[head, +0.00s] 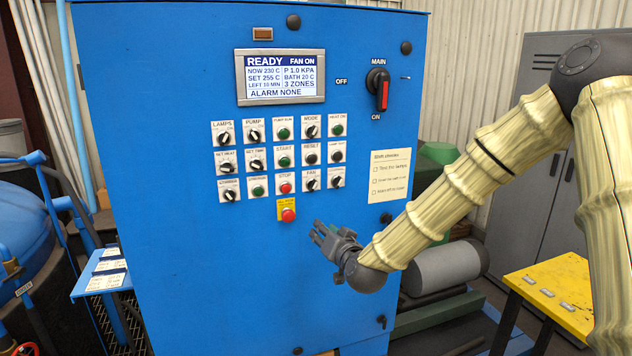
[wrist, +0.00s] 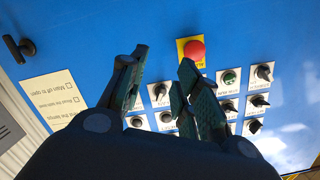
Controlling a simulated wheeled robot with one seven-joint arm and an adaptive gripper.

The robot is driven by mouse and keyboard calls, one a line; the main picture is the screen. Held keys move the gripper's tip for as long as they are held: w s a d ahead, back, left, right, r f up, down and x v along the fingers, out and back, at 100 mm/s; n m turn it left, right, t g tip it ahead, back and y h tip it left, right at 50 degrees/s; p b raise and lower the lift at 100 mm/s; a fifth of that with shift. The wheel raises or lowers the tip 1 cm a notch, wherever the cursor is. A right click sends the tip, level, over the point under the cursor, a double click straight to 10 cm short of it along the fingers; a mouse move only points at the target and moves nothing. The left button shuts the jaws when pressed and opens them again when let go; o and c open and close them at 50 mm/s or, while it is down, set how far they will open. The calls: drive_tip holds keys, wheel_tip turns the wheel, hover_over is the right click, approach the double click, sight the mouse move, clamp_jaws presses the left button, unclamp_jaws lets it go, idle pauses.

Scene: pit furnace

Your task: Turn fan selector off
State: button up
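The fan selector (head: 311,183) is a small black knob on a white plate labelled FAN, in the bottom row of the blue panel, just right of the red STOP button (head: 285,188). Its pointer looks tilted, but its exact setting is too small to read. The display (head: 281,76) reads FAN ON. My gripper (head: 322,231) is below and slightly right of the selector, apart from the panel. In the wrist view, which is upside down, my gripper (wrist: 164,62) is open and empty; the fan selector (wrist: 160,93) appears between its fingers. The fingers hide some neighbouring controls.
A red mushroom button (head: 288,214) on a yellow plate sits below STOP, near my fingers; it also shows in the wrist view (wrist: 194,50). Other knobs and buttons crowd around the selector. A paper checklist (head: 389,175) is at right. The lower panel is bare.

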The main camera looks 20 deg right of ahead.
drive_tip(key=t, duration=0.2)
approach(315, 186)
drive_tip(key=s, duration=0.2)
drive_tip(key=shift+m+h, duration=0.3)
drive_tip(key=shift+m, duration=0.1)
drive_tip(key=shift+w+a+r+p, duration=0.1)
drive_tip(key=shift+w+p, duration=0.75)
drive_tip(key=shift+w, duration=1.05)
drive_tip(key=shift+w+a+r+p, duration=0.1)
drive_tip(key=shift+w+p, duration=0.75)
drive_tip(key=shift+w, duration=1.05)
drive_tip(key=shift+w+a+r+p, duration=0.15)
drive_tip(key=shift+w+p, duration=0.7)
drive_tip(key=shift+w, duration=1.05)
drive_tip(key=shift+f, duration=0.1)
drive_tip(key=shift+c, duration=0.5)
clamp_jaws()
